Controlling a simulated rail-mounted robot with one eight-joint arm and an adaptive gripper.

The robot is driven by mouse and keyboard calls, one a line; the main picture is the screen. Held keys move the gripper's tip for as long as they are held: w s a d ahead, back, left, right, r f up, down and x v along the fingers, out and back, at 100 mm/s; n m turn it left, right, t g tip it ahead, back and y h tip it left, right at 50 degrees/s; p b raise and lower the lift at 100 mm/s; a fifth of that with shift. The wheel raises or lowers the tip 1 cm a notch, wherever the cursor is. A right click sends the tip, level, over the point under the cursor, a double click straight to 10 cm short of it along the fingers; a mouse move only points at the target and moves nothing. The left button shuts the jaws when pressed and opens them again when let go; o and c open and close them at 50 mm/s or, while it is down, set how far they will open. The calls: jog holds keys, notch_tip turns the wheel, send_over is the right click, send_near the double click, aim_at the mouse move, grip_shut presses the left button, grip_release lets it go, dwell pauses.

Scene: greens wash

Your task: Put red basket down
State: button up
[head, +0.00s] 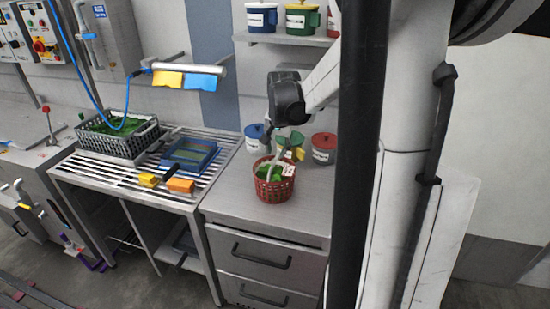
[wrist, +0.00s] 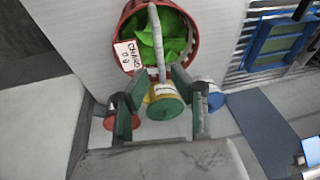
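Contact with the handle is not visible. In the head view my wrist hides much of the fingers.
Blue, green and red lidded tubs (head: 324,147) stand behind the basket. The counter (head: 235,211) is bare in front of the basket.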

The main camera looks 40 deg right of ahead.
jog(key=d+v, duration=0.1)
jog(key=v, duration=0.4)
jog(key=s+a+r+n+t, duration=0.1)
jog(key=s+a+r+n, duration=0.15)
jog(key=a, duration=0.65)
jog(key=s+a+r+n+t, duration=0.1)
jog(key=s+a+r+n, duration=0.15)
jog(key=a, duration=0.75)
jog(key=s+a+f+n+t+y, duration=0.1)
jog(key=s+a+f+n+t, duration=0.1)
jog(key=s+a+n, duration=0.4)
jog(key=s+a, duration=0.4)
jog(key=a, duration=0.4)
jog(key=shift+f+y, duration=0.15)
jog(key=shift+y, duration=0.15)
jog(key=shift+f, duration=0.15)
